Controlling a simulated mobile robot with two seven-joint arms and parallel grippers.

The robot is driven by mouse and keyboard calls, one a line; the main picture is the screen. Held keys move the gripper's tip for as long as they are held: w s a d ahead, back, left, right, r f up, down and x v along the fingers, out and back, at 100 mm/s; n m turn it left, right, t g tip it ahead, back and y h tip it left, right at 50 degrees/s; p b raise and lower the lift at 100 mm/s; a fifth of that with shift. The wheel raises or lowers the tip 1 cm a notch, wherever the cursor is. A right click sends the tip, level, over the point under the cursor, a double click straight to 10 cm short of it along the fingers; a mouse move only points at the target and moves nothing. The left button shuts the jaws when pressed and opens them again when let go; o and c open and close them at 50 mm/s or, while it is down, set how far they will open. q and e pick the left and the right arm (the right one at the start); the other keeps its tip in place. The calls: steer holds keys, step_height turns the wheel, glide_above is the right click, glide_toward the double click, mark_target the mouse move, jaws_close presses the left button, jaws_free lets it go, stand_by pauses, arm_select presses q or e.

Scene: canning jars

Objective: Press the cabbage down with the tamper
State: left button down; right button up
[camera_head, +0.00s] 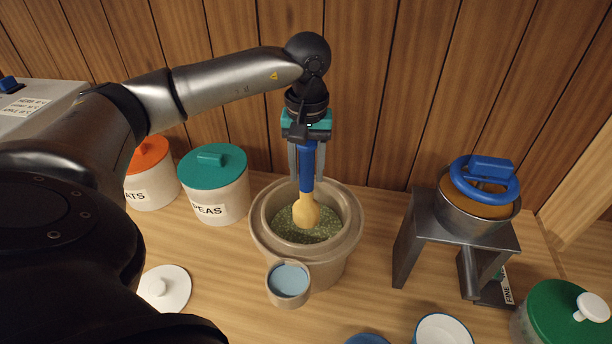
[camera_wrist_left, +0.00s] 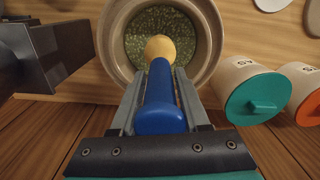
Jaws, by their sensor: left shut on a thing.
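The tamper (camera_head: 307,208) has a blue handle and a yellow wooden head. My left gripper (camera_head: 306,175) points down and is shut on the blue handle. The tamper is upright, with its head inside the tan crock (camera_head: 259,233). Shredded green cabbage (camera_head: 321,231) fills the lower part of the crock. The head is at the cabbage; I cannot tell how hard it touches. The left wrist view also shows the tamper (camera_wrist_left: 160,95), the cabbage (camera_wrist_left: 186,42) and the crock rim (camera_wrist_left: 112,30). My right gripper is not in view.
A small cup with pale blue contents (camera_head: 288,281) adjoins the crock's front. A green-lidded PEAS canister (camera_head: 222,198) and an orange-lidded canister (camera_head: 150,186) stand left. A white lid (camera_head: 166,290) lies front left. A metal stand (camera_head: 428,231) with a pot (camera_head: 475,214) stands right. A wooden wall is behind.

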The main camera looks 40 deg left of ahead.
arm_select(q)
steer(key=shift+r+p, duration=3.15)
steer(key=shift+r, duration=1.55)
